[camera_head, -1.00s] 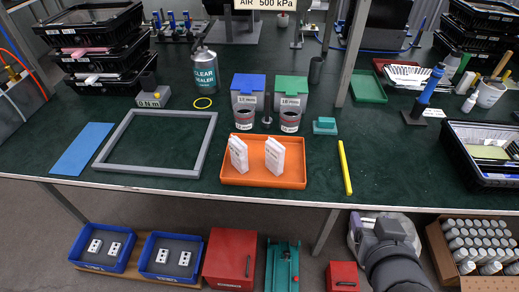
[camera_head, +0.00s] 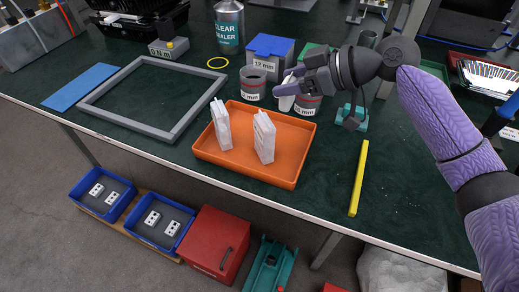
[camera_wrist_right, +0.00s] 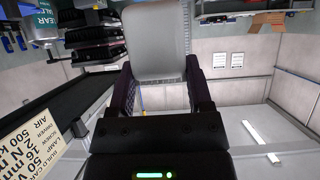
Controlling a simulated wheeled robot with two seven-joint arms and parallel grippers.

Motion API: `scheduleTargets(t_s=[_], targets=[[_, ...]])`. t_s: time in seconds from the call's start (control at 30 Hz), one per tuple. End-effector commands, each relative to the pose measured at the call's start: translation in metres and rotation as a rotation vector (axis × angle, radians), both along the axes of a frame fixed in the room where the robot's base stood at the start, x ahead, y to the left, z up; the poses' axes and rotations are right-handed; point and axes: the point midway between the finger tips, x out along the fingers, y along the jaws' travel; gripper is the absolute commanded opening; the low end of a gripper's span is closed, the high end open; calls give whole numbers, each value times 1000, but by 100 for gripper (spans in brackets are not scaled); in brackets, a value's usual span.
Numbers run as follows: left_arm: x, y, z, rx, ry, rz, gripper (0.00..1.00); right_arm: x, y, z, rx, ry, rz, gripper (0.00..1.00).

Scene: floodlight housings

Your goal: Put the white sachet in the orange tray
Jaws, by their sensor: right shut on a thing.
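My right gripper (camera_head: 285,86) is over the back of the bench, beyond the orange tray (camera_head: 290,145). It is shut on a pale white thing (camera_head: 287,102), which looks like the white sachet. In the right wrist view this thing (camera_wrist_right: 160,45) is a plain light-grey block between the two fingers. In the head view only a small part of it shows below the fingers, in front of the grey cups. Two other white sachets (camera_head: 221,126) (camera_head: 264,137) stand upright in the tray, apart from each other. My left gripper is not in view.
Two grey cups (camera_head: 252,84) (camera_head: 307,104) stand behind the tray, with a blue bin (camera_head: 270,50) behind them. A grey frame (camera_head: 120,118) lies left, a yellow bar (camera_head: 359,178) right. A teal block (camera_head: 352,118) is near my right arm. The tray's right part is free.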

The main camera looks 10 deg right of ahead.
Motion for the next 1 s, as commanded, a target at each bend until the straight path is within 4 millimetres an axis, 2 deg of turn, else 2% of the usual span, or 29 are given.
scheduleTargets(t_s=[0.2,0.3,0.53,0.7,0.9,0.93,1.0], targets=[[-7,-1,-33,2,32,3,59,0,0,-81,0,13,2,9],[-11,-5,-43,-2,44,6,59,0,0,-108,1,11,1,9],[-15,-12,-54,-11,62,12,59,-1,0,-135,2,7,2,9],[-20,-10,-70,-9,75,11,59,-1,0,-174,1,9,1,9],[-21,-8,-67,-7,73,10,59,-1,0,-173,0,4,2,9],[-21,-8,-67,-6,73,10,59,-1,0,-174,-1,4,2,69],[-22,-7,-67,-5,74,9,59,-1,0,-173,-1,4,2,84]])
